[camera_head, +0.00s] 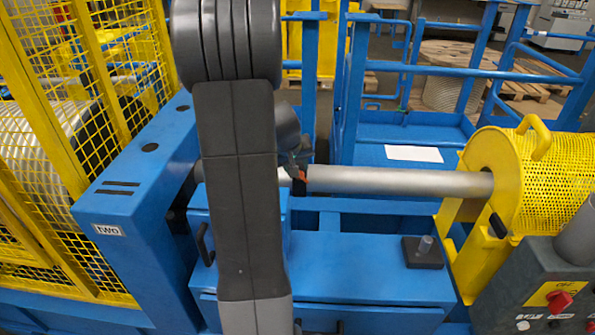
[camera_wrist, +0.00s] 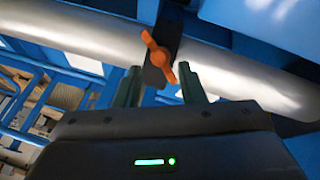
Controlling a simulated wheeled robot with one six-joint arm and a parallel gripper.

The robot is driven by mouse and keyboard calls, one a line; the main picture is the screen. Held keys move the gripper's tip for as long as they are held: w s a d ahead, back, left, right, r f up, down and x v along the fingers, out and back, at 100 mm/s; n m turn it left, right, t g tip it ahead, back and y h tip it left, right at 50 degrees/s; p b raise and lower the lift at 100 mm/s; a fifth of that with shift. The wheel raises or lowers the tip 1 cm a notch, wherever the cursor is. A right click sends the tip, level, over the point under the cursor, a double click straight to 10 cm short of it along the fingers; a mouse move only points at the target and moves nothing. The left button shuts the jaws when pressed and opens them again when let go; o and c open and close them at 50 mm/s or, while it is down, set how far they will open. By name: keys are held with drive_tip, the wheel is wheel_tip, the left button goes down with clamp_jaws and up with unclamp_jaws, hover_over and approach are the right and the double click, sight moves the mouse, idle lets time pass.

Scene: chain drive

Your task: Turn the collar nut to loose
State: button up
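The collar nut (camera_wrist: 158,55) is an orange two-winged nut on a black collar (camera_wrist: 163,30), which sits on a grey metal shaft (camera_wrist: 100,42). Its wings lie tilted in the wrist view, upper left to lower right. In the head view only a bit of orange nut (camera_head: 302,175) shows beside my arm, in front of the shaft (camera_head: 400,181). My gripper (camera_wrist: 159,69) is open, with one finger on either side of the nut's lower part and a gap visible to the left one. Whether the right finger touches the lower wing I cannot tell. In the head view my gripper (camera_head: 298,158) is partly hidden.
A yellow perforated guard (camera_head: 555,180) covers the shaft's right end. A blue box (camera_head: 340,265) lies below the shaft. A control panel with a red knob (camera_head: 558,300) is at lower right.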

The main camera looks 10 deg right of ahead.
drive_tip(key=x, duration=0.3)
drive_tip(key=shift+f, duration=0.1)
